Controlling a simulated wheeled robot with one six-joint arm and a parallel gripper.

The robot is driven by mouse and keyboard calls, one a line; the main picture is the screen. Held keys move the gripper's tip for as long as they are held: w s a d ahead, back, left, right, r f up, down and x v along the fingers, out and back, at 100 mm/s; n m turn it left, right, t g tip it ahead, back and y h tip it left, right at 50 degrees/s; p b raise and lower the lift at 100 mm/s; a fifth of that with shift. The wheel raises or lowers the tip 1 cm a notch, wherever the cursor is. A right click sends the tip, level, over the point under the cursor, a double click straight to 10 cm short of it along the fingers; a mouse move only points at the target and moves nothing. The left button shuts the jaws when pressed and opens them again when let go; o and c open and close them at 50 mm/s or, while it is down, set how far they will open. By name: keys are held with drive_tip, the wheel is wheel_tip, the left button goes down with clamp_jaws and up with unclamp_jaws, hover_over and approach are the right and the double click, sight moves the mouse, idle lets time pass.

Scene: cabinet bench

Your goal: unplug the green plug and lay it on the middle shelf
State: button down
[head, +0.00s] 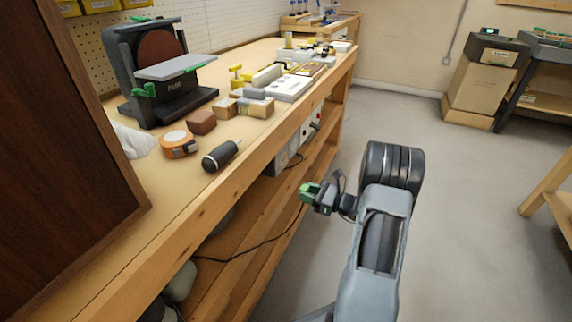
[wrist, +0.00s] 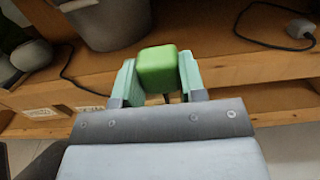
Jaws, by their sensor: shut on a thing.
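My gripper (head: 320,198) is shut on the green plug (head: 308,190), out over the aisle beside the bench. In the wrist view the plug (wrist: 158,68) is a green block between the two pale green fingers of my gripper (wrist: 158,80), with shelf boards beyond it. The wooden shelves (head: 262,240) under the bench top show to the left of my gripper in the head view. A grey socket box (head: 288,158) is mounted under the bench's front edge, apart from the plug.
A black cord (head: 252,246) runs along the shelves; I cannot tell whether it joins the plug. In the wrist view a grey bucket (wrist: 108,22) and a white corded block (wrist: 299,27) stand on a shelf. A dark wooden panel (head: 55,170) blocks the left.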

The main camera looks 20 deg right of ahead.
drive_tip(key=shift+f+b, duration=1.6)
drive_tip(key=shift+f, duration=1.1)
drive_tip(key=shift+w, duration=0.1)
drive_tip(key=shift+b+x, duration=0.4)
drive_tip(key=shift+x, duration=7.5)
